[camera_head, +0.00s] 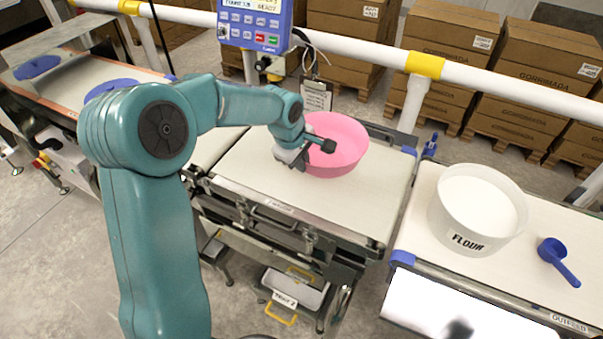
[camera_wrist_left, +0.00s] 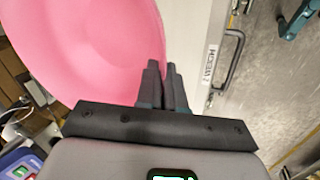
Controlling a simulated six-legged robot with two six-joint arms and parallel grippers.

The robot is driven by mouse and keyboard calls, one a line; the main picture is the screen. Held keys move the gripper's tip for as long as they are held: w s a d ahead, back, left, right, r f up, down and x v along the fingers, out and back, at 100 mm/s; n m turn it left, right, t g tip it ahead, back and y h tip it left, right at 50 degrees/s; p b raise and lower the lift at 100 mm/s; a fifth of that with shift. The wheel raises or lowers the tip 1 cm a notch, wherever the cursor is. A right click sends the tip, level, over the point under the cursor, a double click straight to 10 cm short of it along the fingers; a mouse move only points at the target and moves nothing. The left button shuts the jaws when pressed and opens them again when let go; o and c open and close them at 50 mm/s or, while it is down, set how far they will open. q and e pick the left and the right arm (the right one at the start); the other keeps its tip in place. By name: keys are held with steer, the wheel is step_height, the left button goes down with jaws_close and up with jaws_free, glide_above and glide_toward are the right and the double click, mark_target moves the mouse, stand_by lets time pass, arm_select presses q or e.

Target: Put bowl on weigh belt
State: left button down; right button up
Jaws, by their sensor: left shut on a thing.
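The pink bowl (camera_head: 338,145) is upright over the middle weigh belt (camera_head: 340,210), near its far side. I cannot tell whether its base touches the belt or is slightly above it. My left gripper (camera_head: 303,158) is shut on the near-left rim of the bowl. In the left wrist view the two fingers (camera_wrist_left: 163,75) are close together at the rim of the bowl (camera_wrist_left: 95,50). The bowl hides the belt directly beneath it. My right gripper is not in view.
A white flour tub (camera_head: 477,212) and a blue scoop (camera_head: 558,260) are on the right-hand belt. A blue display unit (camera_head: 255,25) stands behind the weigh belt, with a clipboard (camera_head: 316,96) below. A white rail (camera_head: 480,75) runs behind. The weigh belt's near part is clear.

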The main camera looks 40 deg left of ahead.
arm_select(q)
step_height(320, 180, down, 5)
steer(key=shift+a, duration=0.1)
steer(key=shift+r, duration=0.1)
steer(key=shift+f, duration=0.2)
steer(key=c, duration=1.3)
jaws_free()
steer(key=shift+o, duration=0.2)
steer(key=shift+r, duration=0.1)
